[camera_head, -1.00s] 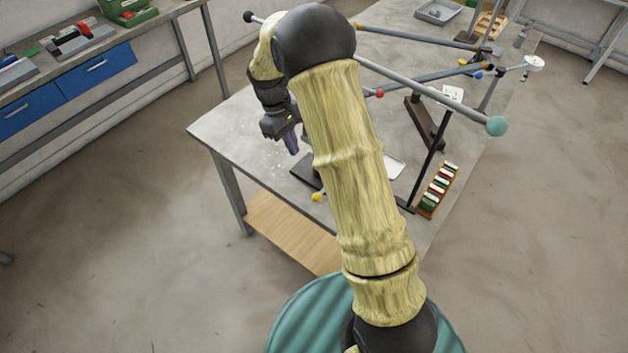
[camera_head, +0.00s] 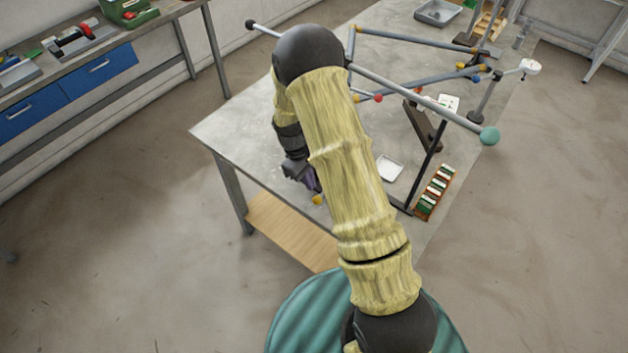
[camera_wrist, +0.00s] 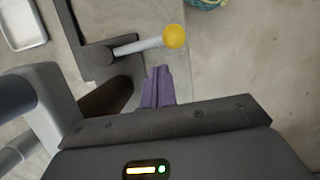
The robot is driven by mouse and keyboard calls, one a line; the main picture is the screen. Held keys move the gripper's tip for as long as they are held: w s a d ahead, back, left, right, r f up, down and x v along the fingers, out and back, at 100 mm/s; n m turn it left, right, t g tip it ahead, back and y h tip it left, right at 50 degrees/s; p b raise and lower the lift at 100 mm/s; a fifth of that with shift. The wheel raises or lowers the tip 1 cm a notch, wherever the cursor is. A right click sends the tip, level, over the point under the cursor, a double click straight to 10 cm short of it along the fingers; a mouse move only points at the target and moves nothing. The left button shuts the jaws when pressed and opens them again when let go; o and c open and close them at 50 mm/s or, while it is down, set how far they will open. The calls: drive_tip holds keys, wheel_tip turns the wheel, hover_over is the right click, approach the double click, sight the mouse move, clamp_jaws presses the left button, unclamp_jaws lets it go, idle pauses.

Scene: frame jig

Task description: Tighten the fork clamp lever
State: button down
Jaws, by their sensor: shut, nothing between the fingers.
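A lever with a yellow ball knob (camera_wrist: 175,36) and a pale shaft (camera_wrist: 138,46) sticks out from a dark clamp block (camera_wrist: 98,56) in the wrist view. The yellow knob also shows in the head view (camera_head: 318,199), low beside my arm. My gripper (camera_wrist: 158,72) has purple fingers, shut and empty. In the wrist view the fingertips are just below the lever shaft, left of the knob; I cannot tell whether they touch it. In the head view my gripper (camera_head: 312,182) is close above the knob. My arm hides much of the clamp.
The grey tube frame (camera_head: 420,42) stands on the table (camera_head: 235,130), with a long bar ending in a teal ball (camera_head: 489,136). A white tray (camera_head: 390,167) and a rack of green-and-white pieces (camera_head: 435,192) lie right of my arm. The table's left part is clear.

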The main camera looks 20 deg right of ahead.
drive_tip(key=shift+s+d+f, duration=0.15)
drive_tip(key=shift+s+d, duration=0.35)
drive_tip(key=shift+s, duration=0.2)
